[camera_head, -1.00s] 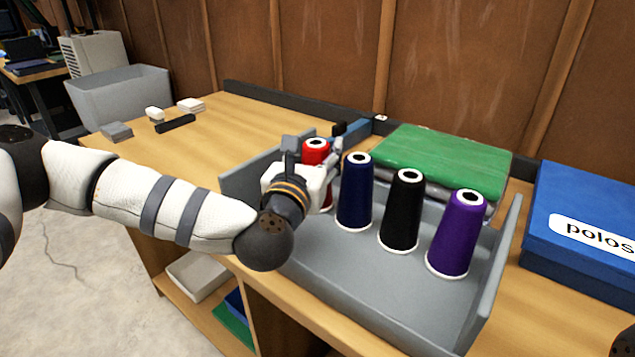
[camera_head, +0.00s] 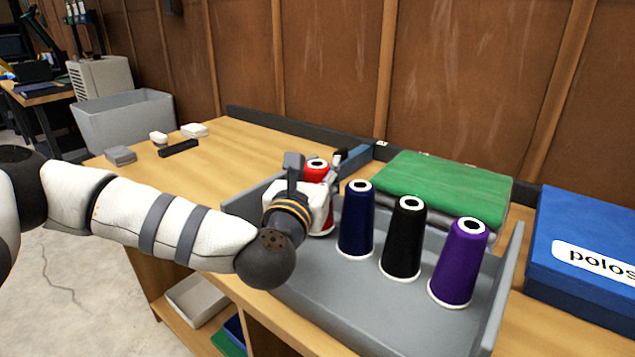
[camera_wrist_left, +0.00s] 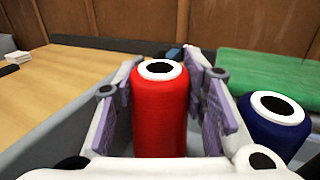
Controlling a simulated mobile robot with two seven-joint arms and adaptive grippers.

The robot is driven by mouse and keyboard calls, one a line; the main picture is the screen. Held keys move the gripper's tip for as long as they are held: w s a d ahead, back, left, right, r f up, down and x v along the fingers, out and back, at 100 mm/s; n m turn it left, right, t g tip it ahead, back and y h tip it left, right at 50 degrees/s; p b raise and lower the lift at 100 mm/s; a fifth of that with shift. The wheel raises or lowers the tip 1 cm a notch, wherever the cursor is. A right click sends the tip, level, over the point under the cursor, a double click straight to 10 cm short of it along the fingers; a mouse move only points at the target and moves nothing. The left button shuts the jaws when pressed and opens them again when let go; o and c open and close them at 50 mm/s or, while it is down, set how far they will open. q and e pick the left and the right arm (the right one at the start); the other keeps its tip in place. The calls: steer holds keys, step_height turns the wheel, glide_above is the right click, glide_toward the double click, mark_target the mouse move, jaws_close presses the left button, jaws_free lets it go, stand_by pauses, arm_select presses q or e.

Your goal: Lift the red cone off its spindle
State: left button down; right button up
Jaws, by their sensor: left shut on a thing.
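The red cone (camera_head: 316,168) is at the left end of the row in the grey tray (camera_head: 330,290). It stands upright, and its white-rimmed top shows in the left wrist view (camera_wrist_left: 160,112) between my fingers. My left gripper (camera_head: 322,185) is shut on the red cone, one purple-padded finger on each side. The gripper hides most of the cone in the head view. A strip of its lower side and white base rim show beside the gripper. The spindle under it is hidden. My right gripper is not in view.
To the right in the tray stand a navy cone (camera_head: 357,222), a black cone (camera_head: 404,240) and a purple cone (camera_head: 458,264). A green folded cloth (camera_head: 440,184) lies behind. A blue box (camera_head: 585,235) is at the right. The table at left is mostly clear.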

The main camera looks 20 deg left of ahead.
arm_select(q)
step_height(320, 180, up, 17)
steer(key=p, duration=0.2)
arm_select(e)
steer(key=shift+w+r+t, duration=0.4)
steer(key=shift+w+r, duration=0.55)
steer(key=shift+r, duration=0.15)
arm_select(q)
steer(key=shift+f, duration=0.1)
steer(key=shift+d+r+p, duration=0.1)
steer(key=shift+r+p, duration=0.85)
steer(key=shift+r, duration=1)
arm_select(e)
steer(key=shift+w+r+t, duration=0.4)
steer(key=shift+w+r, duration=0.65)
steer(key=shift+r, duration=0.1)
